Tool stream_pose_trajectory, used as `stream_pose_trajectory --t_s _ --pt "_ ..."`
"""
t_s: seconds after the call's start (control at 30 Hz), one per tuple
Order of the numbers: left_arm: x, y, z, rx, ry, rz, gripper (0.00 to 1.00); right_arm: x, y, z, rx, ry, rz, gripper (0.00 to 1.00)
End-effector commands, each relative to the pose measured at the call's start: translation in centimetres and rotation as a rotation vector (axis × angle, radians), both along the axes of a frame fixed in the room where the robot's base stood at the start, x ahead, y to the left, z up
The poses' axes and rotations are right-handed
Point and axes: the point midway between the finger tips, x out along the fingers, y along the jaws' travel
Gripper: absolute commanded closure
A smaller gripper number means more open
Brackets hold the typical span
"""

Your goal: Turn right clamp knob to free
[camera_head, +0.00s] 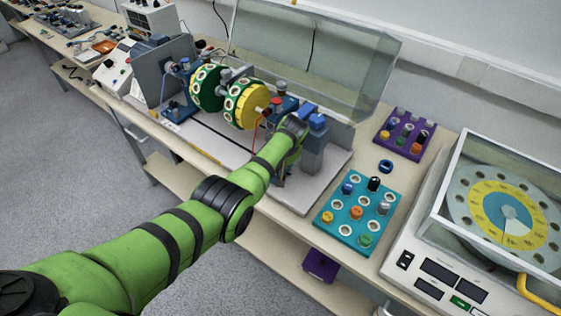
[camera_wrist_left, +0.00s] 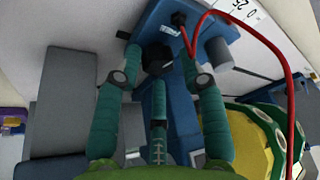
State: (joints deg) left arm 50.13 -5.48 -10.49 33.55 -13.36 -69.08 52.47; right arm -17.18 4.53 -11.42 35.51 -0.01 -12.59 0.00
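My left gripper (camera_wrist_left: 160,58) has teal fingers spread around a black knob (camera_wrist_left: 156,60) on the blue clamp (camera_wrist_left: 157,22) in the left wrist view. The two side fingertips flank the knob, with what looks like a small gap on each side; whether any finger touches it is unclear. In the head view, my left arm reaches the right end of the rig, near the blue clamp part (camera_head: 285,106). There its wrist hides most of the gripper and the knob. My right gripper is in neither view.
The green and yellow discs (camera_head: 246,104) stand left of my wrist, with a red cable (camera_wrist_left: 288,85) close to the clamp. Grey blocks with blue tops (camera_head: 314,148) stand just right. A teal peg board (camera_head: 338,236) and a purple peg board (camera_head: 383,130) lie farther right.

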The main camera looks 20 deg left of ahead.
Motion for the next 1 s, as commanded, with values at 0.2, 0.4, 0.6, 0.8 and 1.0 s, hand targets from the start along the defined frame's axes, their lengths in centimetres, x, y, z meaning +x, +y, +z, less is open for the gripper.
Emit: stream_pose_trajectory --t_s 0.2,0.4,0.6,0.8,1.0 --pt "-0.1 -0.1 -0.1 -0.002 0.003 -0.001 0.59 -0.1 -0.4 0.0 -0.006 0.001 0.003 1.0" --pt "-0.3 -0.3 0.6 -0.002 0.001 -0.003 0.59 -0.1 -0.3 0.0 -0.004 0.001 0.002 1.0" --pt "-1.0 -0.8 2.5 -0.003 -0.001 -0.001 0.59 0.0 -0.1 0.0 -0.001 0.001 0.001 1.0" --pt "-1.9 -1.6 5.7 -0.004 -0.003 -0.002 0.59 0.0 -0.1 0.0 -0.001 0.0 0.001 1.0" --pt "-3.0 -2.3 8.9 -0.002 -0.002 0.0 0.59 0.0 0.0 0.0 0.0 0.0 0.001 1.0"
